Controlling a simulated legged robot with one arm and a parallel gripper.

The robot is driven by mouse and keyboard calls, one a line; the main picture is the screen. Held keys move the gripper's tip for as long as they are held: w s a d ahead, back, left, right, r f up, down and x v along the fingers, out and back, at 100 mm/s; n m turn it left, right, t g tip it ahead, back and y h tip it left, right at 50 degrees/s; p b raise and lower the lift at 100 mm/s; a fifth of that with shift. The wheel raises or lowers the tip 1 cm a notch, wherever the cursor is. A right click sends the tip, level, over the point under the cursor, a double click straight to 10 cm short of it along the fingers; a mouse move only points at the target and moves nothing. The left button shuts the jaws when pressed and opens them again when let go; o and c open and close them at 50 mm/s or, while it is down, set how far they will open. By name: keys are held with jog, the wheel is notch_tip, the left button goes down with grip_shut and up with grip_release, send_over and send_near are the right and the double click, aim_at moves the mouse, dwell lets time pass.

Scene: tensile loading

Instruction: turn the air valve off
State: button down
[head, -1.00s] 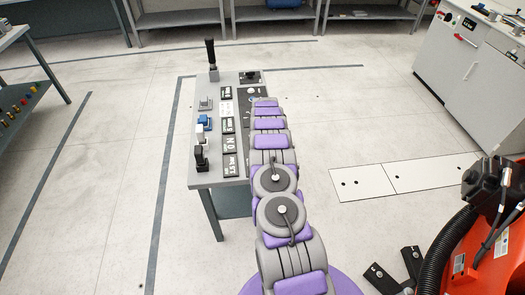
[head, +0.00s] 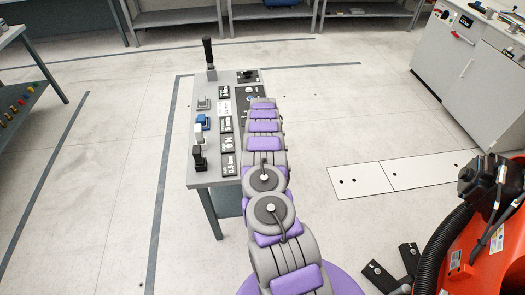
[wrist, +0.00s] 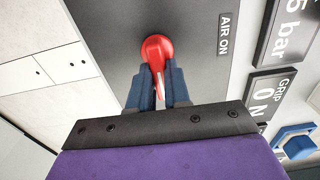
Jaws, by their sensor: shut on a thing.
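The red air valve handle (wrist: 158,47) shows in the wrist view on a dark panel, beside a label reading "AIR ON" (wrist: 225,33). My gripper (wrist: 160,78) has its blue fingers on either side of the handle's narrow lever part and is shut on it. The lever part points back between the fingers toward the wrist. In the head view, my arm reaches over the right side of the control table (head: 214,178), and the valve handle and fingertips cannot be made out there.
The table holds a tall black lever (head: 208,54), a blue control (head: 203,122) and a black switch (head: 199,157) left of my arm. Black labels run beside them. An orange machine (head: 470,255) is at right front. Open floor lies around the table.

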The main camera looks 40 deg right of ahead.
jog(key=shift+s+f, duration=0.1)
jog(key=shift+s, duration=0.05)
jog(key=c, duration=1.1)
grip_release()
jog(key=shift+d, duration=0.1)
jog(key=shift+r, duration=0.55)
notch_tip(320, 180, up, 16)
jog(key=shift+r+p, duration=0.15)
jog(key=shift+p, duration=0.8)
jog(key=shift+w, duration=0.2)
